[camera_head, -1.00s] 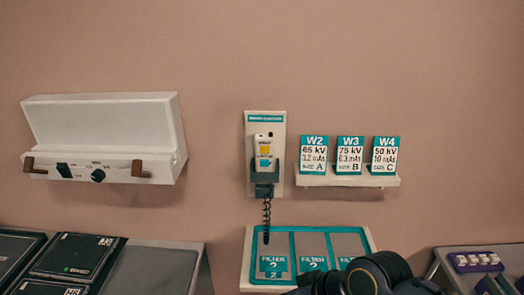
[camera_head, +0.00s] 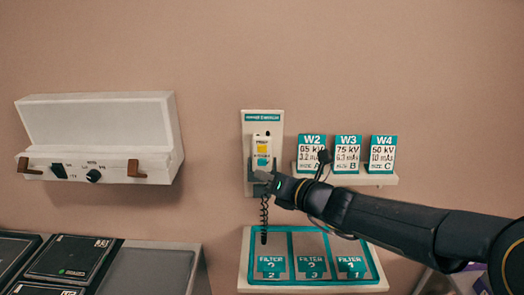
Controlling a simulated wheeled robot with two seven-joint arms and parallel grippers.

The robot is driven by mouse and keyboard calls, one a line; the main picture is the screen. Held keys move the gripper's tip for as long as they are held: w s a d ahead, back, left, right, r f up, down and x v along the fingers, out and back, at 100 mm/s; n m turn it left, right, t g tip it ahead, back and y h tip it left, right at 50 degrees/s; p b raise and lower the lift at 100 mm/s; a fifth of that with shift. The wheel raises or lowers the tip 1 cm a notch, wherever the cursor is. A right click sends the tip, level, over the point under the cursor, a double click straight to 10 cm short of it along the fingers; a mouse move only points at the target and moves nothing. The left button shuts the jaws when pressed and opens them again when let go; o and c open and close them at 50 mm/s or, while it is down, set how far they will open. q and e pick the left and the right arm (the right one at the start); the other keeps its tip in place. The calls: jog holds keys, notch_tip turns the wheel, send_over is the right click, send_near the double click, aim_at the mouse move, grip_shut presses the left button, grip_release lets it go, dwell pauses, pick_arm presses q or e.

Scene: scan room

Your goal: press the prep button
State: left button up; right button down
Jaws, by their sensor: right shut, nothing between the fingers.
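A white hand switch (camera_head: 262,145) with a yellow button (camera_head: 262,147) and a teal patch below it hangs in a dark holder on a pale wall plate (camera_head: 248,128). Small lettering on it is too small to read, so I cannot tell which button is the prep one. My right gripper (camera_head: 262,178) is shut and empty, its tips just below the switch body, over the holder. Whether the tips touch it I cannot tell. The gripper hides part of the holder and the top of the coiled cord (camera_head: 264,215). My left gripper is not in view.
A small shelf (camera_head: 388,180) with cards W2, W3 and W4 is right of the switch, partly behind my right arm. A filter tray (camera_head: 243,262) lies below. A white wall box (camera_head: 100,125) with knobs is at left, above dark cassettes (camera_head: 68,258).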

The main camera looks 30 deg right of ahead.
aim_at(258, 150)
dwell(0.3)
jog(key=w+d+p, duration=0.1)
jog(key=w+d, duration=0.3)
jog(key=w, duration=0.3)
jog(key=shift+w+d+p, duration=0.25)
jog(key=shift+d+p, duration=0.05)
jog(key=shift+w, duration=0.1)
dwell(1.9)
jog(key=shift+w+d, duration=0.2)
jog(key=shift+w, duration=0.05)
jog(key=shift+w+d, duration=0.3)
jog(key=shift+w, duration=0.15)
dwell(0.8)
jog(key=shift+s+a, duration=0.1)
jog(key=shift+s, duration=0.05)
jog(key=shift+s+a, duration=0.45)
jog(key=shift+s, duration=0.25)
